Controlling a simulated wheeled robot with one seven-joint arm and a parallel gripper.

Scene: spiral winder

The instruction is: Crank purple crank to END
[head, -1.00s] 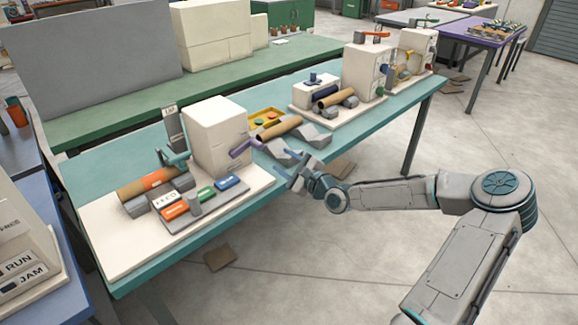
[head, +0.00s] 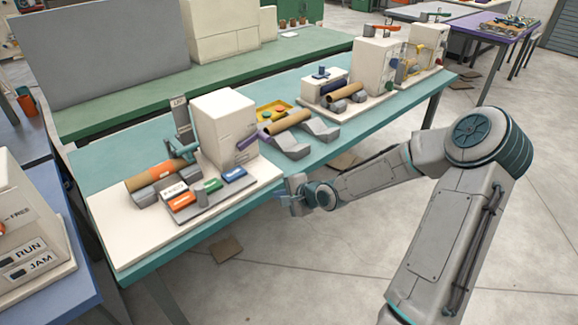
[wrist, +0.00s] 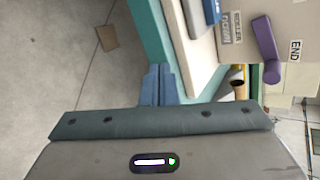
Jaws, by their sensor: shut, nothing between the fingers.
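The purple crank (head: 247,142) is on the right side of the white box (head: 218,128) at the near end of the teal bench. The wrist view shows the crank (wrist: 266,45) at upper right, its hub and arm clear of my gripper. A white END label (wrist: 295,50) lies just right of the crank arm. Another label (wrist: 230,27), too small to read, is on its left. My gripper (head: 284,196) is at the bench's front edge, below and right of the crank. In the wrist view its fingers (wrist: 160,72) are together, empty and apart from the crank.
A brown roll (head: 287,121) on grey cradles lies behind the crank. The teal bench edge (head: 318,157) runs beside my gripper. Open floor (head: 310,245) lies in front of the bench.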

